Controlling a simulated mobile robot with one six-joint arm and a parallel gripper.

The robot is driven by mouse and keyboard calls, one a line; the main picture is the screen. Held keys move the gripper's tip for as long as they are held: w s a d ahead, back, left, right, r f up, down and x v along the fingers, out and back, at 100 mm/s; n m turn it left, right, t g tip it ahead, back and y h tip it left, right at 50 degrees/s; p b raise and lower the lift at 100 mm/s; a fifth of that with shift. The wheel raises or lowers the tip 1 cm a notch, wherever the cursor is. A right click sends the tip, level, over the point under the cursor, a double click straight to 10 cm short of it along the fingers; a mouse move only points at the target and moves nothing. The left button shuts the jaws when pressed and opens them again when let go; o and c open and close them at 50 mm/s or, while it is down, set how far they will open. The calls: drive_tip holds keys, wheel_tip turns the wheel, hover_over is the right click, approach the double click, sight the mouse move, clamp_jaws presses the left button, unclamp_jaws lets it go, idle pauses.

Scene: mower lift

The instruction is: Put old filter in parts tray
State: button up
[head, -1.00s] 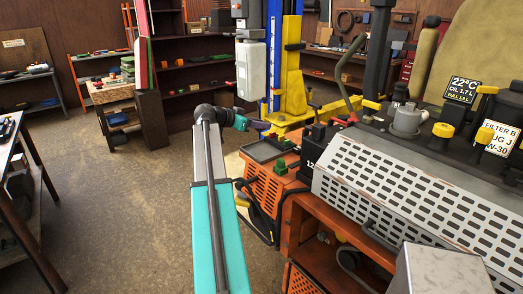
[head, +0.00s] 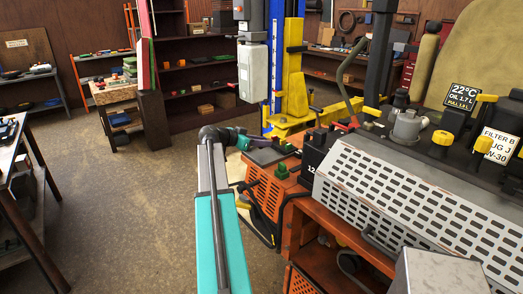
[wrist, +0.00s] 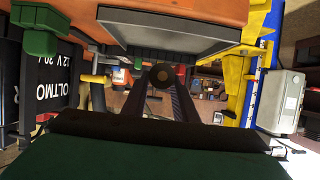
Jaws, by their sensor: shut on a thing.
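My gripper (wrist: 160,100) shows in the wrist view as two dark fingers shut on a dark, round-ended part with a brownish centre, which I take to be the old filter (wrist: 162,76). In the head view my gripper (head: 258,143) is at the end of my teal wrist, low over the orange cart. The held part is small and dark there, and its outline is hard to tell. The dark parts tray (head: 264,157) lies on the cart top just below my gripper. I cannot tell whether they touch. A grey tray-like shape (wrist: 170,35) fills the top of the wrist view.
Green pieces (head: 283,170) sit beside the tray on the orange cart (head: 268,195). A black battery box (head: 318,150) and a perforated grey cover (head: 410,188) stand to the right. The yellow lift post (head: 292,90) rises behind. Open floor lies left.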

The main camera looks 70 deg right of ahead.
drive_tip(key=shift+f+p, duration=0.7)
drive_tip(key=shift+f, duration=1.15)
drive_tip(key=shift+f, duration=0.15)
drive_tip(key=o, duration=1.1)
drive_tip(key=shift+c, duration=0.2)
drive_tip(key=shift+r, duration=0.2)
drive_tip(key=shift+w+a, duration=0.2)
drive_tip(key=shift+a, duration=0.1)
drive_tip(key=b+v, duration=0.4)
drive_tip(key=v, duration=0.7)
drive_tip(key=shift+a, duration=0.1)
